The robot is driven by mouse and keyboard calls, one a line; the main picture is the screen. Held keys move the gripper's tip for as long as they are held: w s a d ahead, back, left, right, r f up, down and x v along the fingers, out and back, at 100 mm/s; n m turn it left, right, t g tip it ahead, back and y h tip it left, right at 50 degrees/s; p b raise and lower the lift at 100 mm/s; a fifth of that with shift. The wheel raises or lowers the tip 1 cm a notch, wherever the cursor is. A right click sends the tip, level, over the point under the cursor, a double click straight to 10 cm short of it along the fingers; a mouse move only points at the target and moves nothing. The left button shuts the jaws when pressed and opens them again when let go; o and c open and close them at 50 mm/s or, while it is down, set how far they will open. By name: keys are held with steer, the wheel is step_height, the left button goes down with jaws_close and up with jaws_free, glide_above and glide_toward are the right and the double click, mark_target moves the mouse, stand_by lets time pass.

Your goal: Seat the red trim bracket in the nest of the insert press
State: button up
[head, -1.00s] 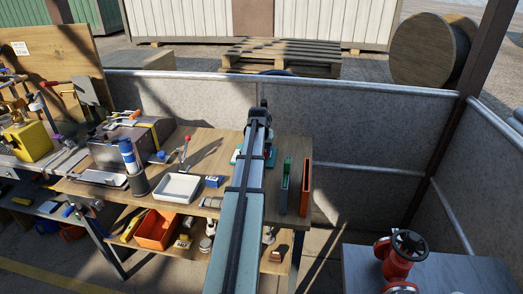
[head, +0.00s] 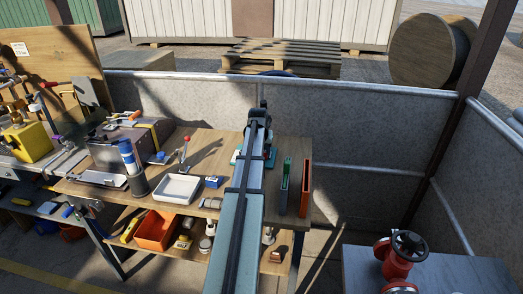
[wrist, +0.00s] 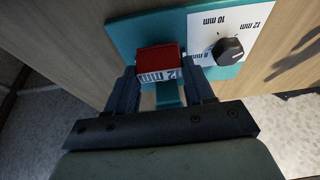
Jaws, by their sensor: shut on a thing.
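In the wrist view the red trim bracket (wrist: 158,58) is between the two fingertips of my gripper (wrist: 161,72), which is shut on it. A white label with dark print shows on its near face. The bracket is over the teal base of the insert press (wrist: 125,30); I cannot tell whether it touches the nest, which is hidden beneath it. A white dial plate with a black knob (wrist: 230,50) is to the right, marked 8, 10 and 12 mm. In the head view my arm mostly covers the teal press (head: 271,156), and the bracket is hidden.
A grey wall (head: 350,140) is behind.

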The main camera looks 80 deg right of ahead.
steer(key=shift+f, duration=0.6)
steer(key=o, duration=1)
steer(key=shift+r, duration=0.1)
